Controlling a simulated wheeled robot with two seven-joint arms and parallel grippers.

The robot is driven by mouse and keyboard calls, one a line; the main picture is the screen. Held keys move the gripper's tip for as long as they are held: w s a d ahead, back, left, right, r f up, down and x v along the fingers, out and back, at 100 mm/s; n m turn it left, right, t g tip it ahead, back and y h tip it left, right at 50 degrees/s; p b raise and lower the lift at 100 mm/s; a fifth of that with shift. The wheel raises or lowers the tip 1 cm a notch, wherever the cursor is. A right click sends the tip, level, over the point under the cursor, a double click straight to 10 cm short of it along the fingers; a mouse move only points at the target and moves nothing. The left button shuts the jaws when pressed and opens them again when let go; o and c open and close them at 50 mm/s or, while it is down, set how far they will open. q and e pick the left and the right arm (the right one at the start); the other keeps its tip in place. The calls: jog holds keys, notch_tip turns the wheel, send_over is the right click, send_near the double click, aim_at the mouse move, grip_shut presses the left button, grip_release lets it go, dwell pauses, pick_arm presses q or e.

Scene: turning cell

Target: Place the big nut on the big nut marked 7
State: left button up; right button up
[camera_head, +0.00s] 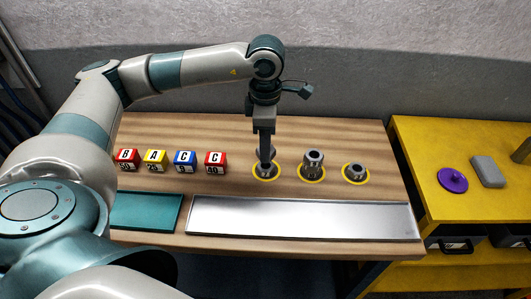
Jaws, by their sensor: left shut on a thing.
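My left gripper (266,158) points straight down over the leftmost yellow-ringed spot on the wooden table. It is shut on a grey nut (273,153), mostly hidden by the fingers. Directly under it a grey nut (266,172) with a dark mark sits in the yellow ring; whether the two touch I cannot tell. A taller grey nut stack (312,162) stands in the middle ring, and a low grey nut (355,173) sits in the right ring. The marks on the nuts are too small to read surely. My right gripper is not in view.
Lettered blocks in red (127,161), yellow (155,161) and blue (185,162), plus another red one (215,163), stand left of the rings. A metal tray (300,217) and a teal tray (147,211) lie in front. A yellow bench (440,140) with a purple disc (453,180) stands right.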

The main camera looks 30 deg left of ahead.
pick_arm(q)
notch_tip(320, 180, down, 3)
jog(key=shift+r+p, duration=0.15)
jog(key=shift+p, duration=0.55)
jog(key=shift+f, duration=0.5)
jog(key=shift+f, duration=0.2)
jog(key=o, duration=1.2)
jog(key=shift+r, duration=0.2)
jog(key=shift+r, duration=0.1)
